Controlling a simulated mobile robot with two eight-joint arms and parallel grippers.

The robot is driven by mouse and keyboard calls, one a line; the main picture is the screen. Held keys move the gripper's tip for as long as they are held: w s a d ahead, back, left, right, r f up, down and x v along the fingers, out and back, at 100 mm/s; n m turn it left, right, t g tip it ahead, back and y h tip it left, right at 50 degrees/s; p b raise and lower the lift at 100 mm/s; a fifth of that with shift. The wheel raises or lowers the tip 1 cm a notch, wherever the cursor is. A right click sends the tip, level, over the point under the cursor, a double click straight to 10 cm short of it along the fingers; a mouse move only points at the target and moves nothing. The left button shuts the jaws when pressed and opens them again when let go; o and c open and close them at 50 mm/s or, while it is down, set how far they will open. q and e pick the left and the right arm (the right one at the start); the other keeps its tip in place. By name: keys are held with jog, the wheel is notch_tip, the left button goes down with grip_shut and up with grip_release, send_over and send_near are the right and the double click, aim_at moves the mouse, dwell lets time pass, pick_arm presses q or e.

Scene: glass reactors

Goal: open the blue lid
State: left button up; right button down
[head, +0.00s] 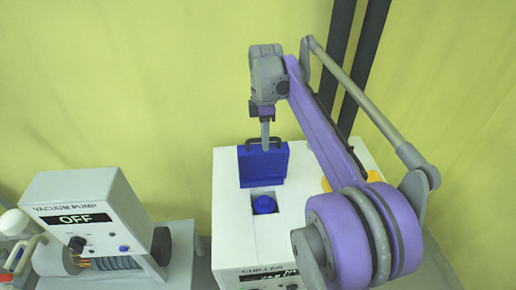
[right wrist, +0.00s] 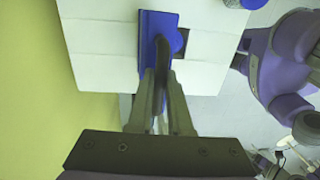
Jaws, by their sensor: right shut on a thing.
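The blue lid (head: 262,170) stands raised, roughly upright, at the back edge of a square opening in the white chiller's top. Its dark handle (head: 278,141) is at the lid's upper edge. My right gripper (head: 265,146) reaches down from above and is shut on this handle. In the right wrist view, the fingers (right wrist: 160,105) close around the dark handle (right wrist: 161,55), with the blue lid (right wrist: 149,35) beyond them. A blue round cap (head: 264,204) shows in the uncovered opening. My left gripper is not in view.
The white chiller (head: 233,230) stands on the floor in front of a yellow-green wall. A vacuum pump (head: 95,205) reading OFF stands to its left, with a gap between them. Something yellow-orange (head: 373,177) is partly hidden behind my right arm.

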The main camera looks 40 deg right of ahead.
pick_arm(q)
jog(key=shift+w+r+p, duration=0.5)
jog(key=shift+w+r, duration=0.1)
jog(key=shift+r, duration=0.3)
pick_arm(e)
jog(key=w+d, duration=0.4)
jog(key=w, duration=0.2)
jog(key=shift+w+f, duration=0.25)
jog(key=shift+w, duration=0.1)
jog(key=shift+d, duration=0.1)
jog(key=c, duration=0.8)
grip_release()
jog(key=shift+c, duration=0.2)
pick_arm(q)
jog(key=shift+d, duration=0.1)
pick_arm(e)
notch_tip(320, 180, up, 11)
jog(key=shift+w+d, duration=0.3)
jog(key=shift+w, duration=0.1)
jog(key=shift+f, duration=0.15)
jog(key=shift+a, duration=0.1)
